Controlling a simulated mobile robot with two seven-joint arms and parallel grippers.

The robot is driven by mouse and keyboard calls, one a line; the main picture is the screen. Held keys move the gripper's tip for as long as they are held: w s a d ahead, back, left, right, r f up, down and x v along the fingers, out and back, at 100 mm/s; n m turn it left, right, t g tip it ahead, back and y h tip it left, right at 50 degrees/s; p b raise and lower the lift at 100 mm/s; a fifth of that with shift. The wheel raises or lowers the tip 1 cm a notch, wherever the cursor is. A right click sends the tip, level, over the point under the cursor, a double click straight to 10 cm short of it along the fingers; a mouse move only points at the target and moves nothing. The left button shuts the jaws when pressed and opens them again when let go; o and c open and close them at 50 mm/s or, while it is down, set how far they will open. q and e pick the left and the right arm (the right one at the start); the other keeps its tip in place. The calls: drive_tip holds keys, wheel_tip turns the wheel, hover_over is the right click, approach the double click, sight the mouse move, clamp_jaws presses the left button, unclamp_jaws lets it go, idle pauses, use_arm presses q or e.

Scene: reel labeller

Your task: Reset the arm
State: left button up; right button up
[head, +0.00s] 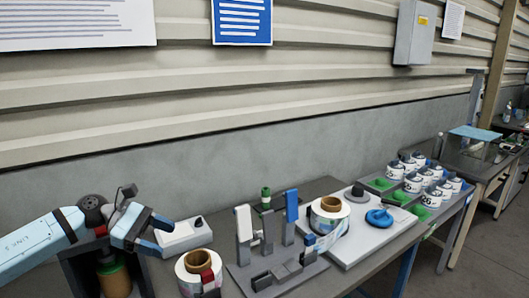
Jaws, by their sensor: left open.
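My left arm (38,245) comes in from the left edge and reaches low over the workbench. Its gripper (158,235) is open, with nothing visible between the fingers. It is above and to the left of a label reel (188,284) with a brown core and a red part at its front. The gripper partly overlaps a white-topped box (184,238) behind it in the view. I cannot tell whether they touch. My right gripper is not in view.
A grey fixture (244,250) with uprights stands mid-bench. Right of it, a white board (352,254) carries another label reel (326,208) and a blue round part (379,218). Several white containers (413,183) fill the bench's right end.

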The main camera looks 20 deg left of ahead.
use_arm(q)
drive_tip(key=d+f+n+t+y, duration=0.2)
drive_tip(key=d+n+t, duration=0.45)
drive_tip(key=n, duration=0.65)
drive_tip(key=d+f+n+t+y, duration=0.2)
drive_tip(key=d+n+t, duration=0.1)
drive_tip(key=n+t, duration=0.8)
drive_tip(key=s+a+f+n+g+y, duration=0.1)
drive_tip(key=s+f+n+g+y, duration=1.1)
drive_tip(key=n, duration=1)
drive_tip(key=s+d+f+n+g+h, duration=0.1)
drive_tip(key=s+f+n+g+h, duration=0.15)
drive_tip(key=s, duration=0.55)
drive_tip(key=s+d+f+n+g+h, duration=0.15)
drive_tip(key=s+f+n, duration=0.25)
drive_tip(key=s, duration=0.4)
drive_tip(key=w+d+f+t+h, duration=0.1)
drive_tip(key=w+d+f+t, duration=0.2)
drive_tip(key=f, duration=0.3)
drive_tip(key=w+d+f+t+h+p, duration=0.1)
drive_tip(key=w+d+f+t, duration=0.1)
drive_tip(key=f, duration=0.4)
drive_tip(key=shift+w+d+m+t, duration=0.45)
drive_tip(key=shift+d+t, duration=0.3)
drive_tip(key=shift+d, duration=0.15)
